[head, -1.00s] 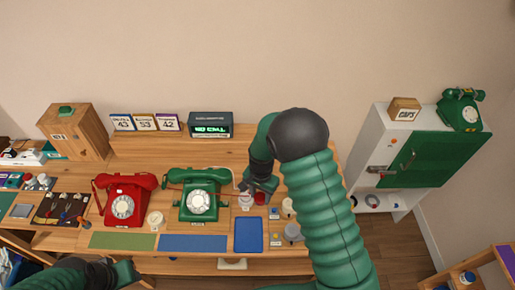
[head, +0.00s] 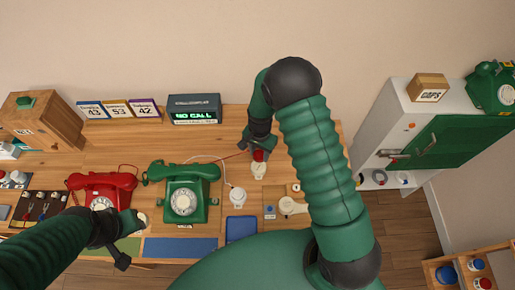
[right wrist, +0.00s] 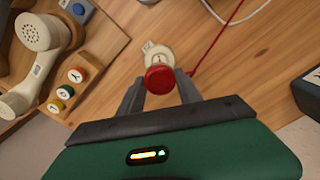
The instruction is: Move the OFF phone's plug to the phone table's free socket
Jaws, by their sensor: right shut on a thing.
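My right gripper (head: 257,150) is shut on a red round plug (head: 259,156). In the right wrist view the red plug (right wrist: 159,79) sits between both fingertips (right wrist: 158,88), with a red cord running up and away. A cream socket piece with a label (right wrist: 157,52) shows just beyond it; I cannot tell if they touch. The red phone (head: 101,188) stands left of the green phone (head: 182,193). A white plug (head: 237,196) on a white cord is right of the green phone. My left gripper (head: 127,240) is in front of the red phone, its jaws unclear.
A box reading "NO CALL" (head: 194,109) and number cards (head: 117,109) stand at the table's back. A white cabinet with a green door (head: 450,140) stands at the right.

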